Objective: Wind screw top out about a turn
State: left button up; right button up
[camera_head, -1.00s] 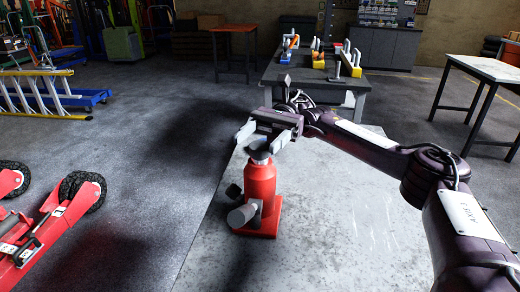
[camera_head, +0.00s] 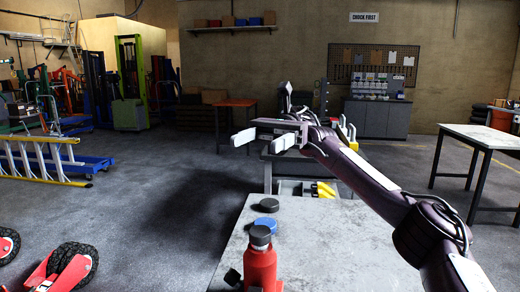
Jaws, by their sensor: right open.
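The red bottle jack (camera_head: 260,266) stands upright on the near part of the grey-topped table, its lower part cut off by the bottom edge. Its dark grey screw top (camera_head: 260,236) shows at the upper end; I cannot tell how far it is wound out. My right gripper (camera_head: 263,141) is open and empty, its two pale fingers pointing left. It is in the air well above the jack and apart from the screw top. My left gripper is not in view.
A blue disc (camera_head: 265,224) and a dark disc (camera_head: 268,205) lie on the table (camera_head: 340,240) behind the jack. A bench stands beyond, partly behind my right arm. A yellow ladder (camera_head: 40,160) and a red wheeled jack (camera_head: 62,272) are at left. The table's right side is clear.

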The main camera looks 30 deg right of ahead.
aim_at(260, 236)
jog(key=k+j, duration=0.15)
jog(key=j, duration=0.25)
jog(key=k+j, duration=0.15)
jog(key=j, duration=0.2)
jog(key=k+j, duration=0.15)
jog(key=j, duration=0.25)
jog(key=k+j, duration=0.15)
jog(key=j, duration=0.25)
jog(key=k+j, duration=0.15)
jog(key=j, duration=0.25)
